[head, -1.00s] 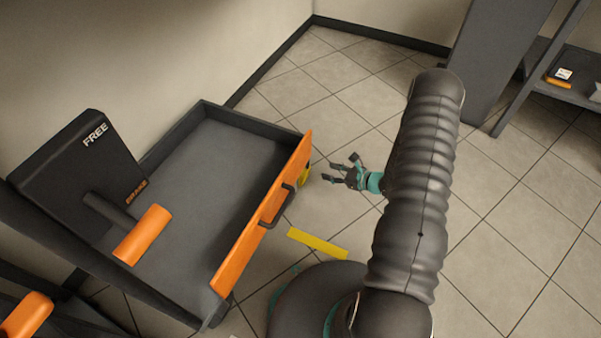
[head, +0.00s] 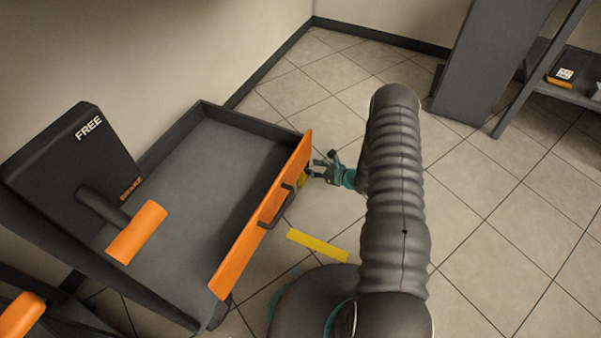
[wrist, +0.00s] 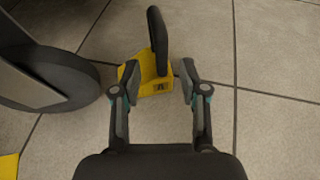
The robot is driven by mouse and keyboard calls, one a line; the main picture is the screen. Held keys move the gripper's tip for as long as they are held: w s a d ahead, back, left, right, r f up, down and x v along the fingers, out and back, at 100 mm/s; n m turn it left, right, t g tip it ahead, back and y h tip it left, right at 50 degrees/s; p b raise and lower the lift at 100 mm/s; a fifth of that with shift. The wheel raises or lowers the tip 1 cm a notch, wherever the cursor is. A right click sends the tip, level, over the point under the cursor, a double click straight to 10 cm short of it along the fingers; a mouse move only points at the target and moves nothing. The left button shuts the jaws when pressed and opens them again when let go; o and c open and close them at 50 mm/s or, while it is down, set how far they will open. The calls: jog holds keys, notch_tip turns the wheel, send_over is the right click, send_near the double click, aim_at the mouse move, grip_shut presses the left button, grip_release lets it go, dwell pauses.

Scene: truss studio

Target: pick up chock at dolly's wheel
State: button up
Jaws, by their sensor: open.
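The yellow chock (wrist: 151,84) with a dark upright handle (wrist: 158,41) sits on the floor in the wrist view, just right of the dolly's dark wheel (wrist: 45,78). My gripper (wrist: 155,72) is open, with a finger on each side of the chock's near part; I cannot tell whether either touches it. In the head view my gripper (head: 320,164) is low beside the orange front panel of the dolly (head: 250,232). A small part of the chock (head: 305,177) shows there; the panel hides the rest and the wheel.
A yellow floor strip (head: 318,245) lies near my base. The dolly's lever with an orange grip (head: 136,232) stands at the left, by a panel marked FREE. A shelf (head: 560,85) is at the back right. Tiled floor to the right is clear.

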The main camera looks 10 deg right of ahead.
aim_at(308, 165)
jog(key=shift+x, duration=1.85)
jog(key=shift+d, duration=0.1)
grip_shut()
jog(key=shift+w, duration=0.1)
jog(key=shift+r, duration=0.15)
